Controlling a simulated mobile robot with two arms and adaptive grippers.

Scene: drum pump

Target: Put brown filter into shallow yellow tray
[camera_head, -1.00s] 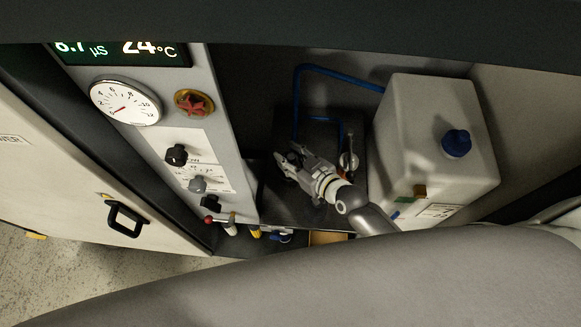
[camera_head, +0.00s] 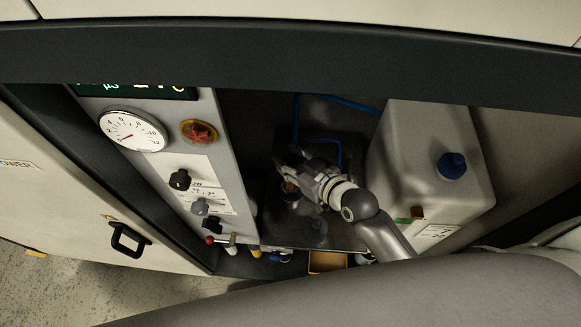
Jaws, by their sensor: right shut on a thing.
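My right gripper (camera_head: 291,174) is inside the cabinet, above the dark platform. It is shut on a small brown thing (camera_head: 290,187), which looks like the brown filter. The filter is mostly hidden by the fingers. A dark round opening or cup (camera_head: 291,198) shows right at the filter; I cannot tell if the filter is still partly in it. A shallow yellow tray (camera_head: 327,262) lies at the front of the cabinet floor, below and right of the gripper, partly cut off by my grey body part. My left gripper is not in view.
A white canister (camera_head: 425,180) with a blue cap (camera_head: 452,166) stands right of my arm. Small bottles or tools (camera_head: 279,256) lie left of the tray. A blue hose (camera_head: 341,102) runs behind.

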